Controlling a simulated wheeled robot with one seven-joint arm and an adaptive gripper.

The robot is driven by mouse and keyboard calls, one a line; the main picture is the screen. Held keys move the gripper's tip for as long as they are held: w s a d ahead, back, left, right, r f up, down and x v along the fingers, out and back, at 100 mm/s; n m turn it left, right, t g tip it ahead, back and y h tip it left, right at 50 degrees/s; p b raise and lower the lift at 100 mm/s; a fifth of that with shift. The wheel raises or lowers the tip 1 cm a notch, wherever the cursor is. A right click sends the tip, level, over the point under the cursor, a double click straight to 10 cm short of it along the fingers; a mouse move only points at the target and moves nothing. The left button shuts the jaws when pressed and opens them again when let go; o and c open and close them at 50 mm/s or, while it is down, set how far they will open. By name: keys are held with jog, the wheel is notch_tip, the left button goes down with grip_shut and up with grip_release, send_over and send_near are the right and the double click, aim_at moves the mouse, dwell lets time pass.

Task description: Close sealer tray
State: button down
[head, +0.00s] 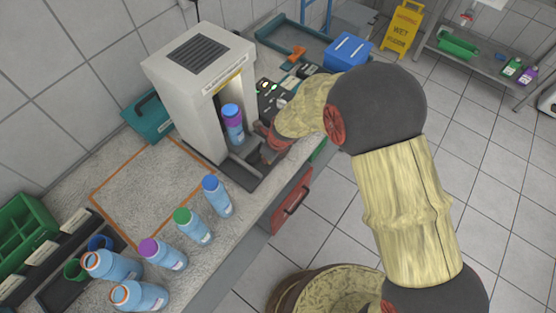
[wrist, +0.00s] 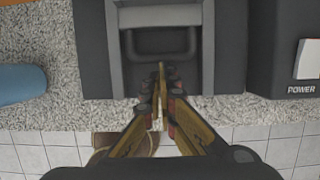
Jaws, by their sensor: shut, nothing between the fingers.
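The sealer (head: 200,85) is a pale grey box machine with a vented top, standing on the counter. Its dark grey tray (head: 243,172) extends from the front at the base. In the wrist view the tray (wrist: 160,17) has a dark U-shaped handle (wrist: 160,53). A blue bottle with a blue cap and purple band (head: 232,125) stands upright in the sealer's opening. My gripper (head: 266,152) is shut and empty at the front of the tray. In the wrist view its closed fingertips (wrist: 161,72) overlap the tray's front by the handle; contact cannot be told.
Several bottles, including a blue-capped one (head: 217,197), stand left of the tray along the counter. A control panel (head: 285,92) and blue box (head: 347,52) lie behind my arm. A power switch (wrist: 307,60) is right of the tray. A red drawer (head: 291,200) is below.

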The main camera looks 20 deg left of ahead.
aim_at(252, 150)
jog(key=shift+w+a+p, duration=0.4)
jog(key=shift+a+p, duration=0.4)
jog(key=shift+a, duration=0.2)
jog(key=shift+w+a+p, duration=0.45)
jog(key=shift+a+p, duration=0.3)
jog(key=shift+a, duration=0.3)
jog(key=shift+w+a+p, duration=0.4)
jog(key=shift+a+p, duration=0.4)
jog(key=shift+a, duration=0.2)
